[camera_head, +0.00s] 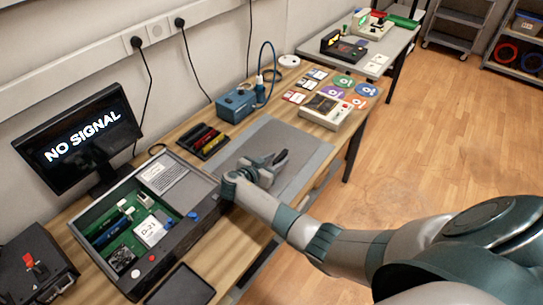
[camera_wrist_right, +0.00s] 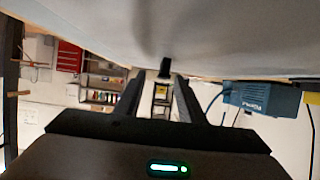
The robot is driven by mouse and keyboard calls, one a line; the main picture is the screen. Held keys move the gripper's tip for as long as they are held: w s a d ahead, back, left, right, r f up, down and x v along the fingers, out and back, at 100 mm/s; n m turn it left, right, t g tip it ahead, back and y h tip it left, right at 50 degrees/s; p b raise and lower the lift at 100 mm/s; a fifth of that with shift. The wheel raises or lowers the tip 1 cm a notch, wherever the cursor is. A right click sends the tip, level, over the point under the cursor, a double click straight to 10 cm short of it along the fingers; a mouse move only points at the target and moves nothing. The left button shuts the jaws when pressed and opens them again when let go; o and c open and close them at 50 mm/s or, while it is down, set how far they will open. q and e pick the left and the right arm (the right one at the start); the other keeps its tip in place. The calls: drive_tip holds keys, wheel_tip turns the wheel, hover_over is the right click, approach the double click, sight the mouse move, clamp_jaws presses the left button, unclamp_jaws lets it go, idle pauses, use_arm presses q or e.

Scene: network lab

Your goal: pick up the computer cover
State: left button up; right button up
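The open computer case (camera_head: 128,211) lies on the desk at the left, its inside parts exposed. A flat grey panel (camera_head: 262,135) lies on the desk to its right; I cannot tell for certain whether it is the computer cover or a mat. My right gripper (camera_head: 281,160) is low over this panel and hides part of it. In the right wrist view my right gripper (camera_wrist_right: 163,78) is open, its fingers apart, with a small dark stub (camera_wrist_right: 165,67) between the tips, under a broad grey surface (camera_wrist_right: 220,40). My left gripper is not in view.
A black flat tray (camera_head: 181,286) lies at the front desk edge. A monitor (camera_head: 75,130) stands at the left. A blue device (camera_head: 236,105), a tool tray (camera_head: 203,141), a beige box (camera_head: 333,109) and several discs surround the panel. Open floor lies right.

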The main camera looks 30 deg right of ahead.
sight(280, 156)
drive_tip(key=shift+w+d+p, duration=0.4)
drive_tip(key=shift+w+d, duration=0.1)
drive_tip(key=shift+d, duration=0.2)
drive_tip(key=shift+f+x, duration=0.25)
drive_tip(key=shift+x, duration=1.05)
drive_tip(key=shift+a, duration=0.1)
clamp_jaws()
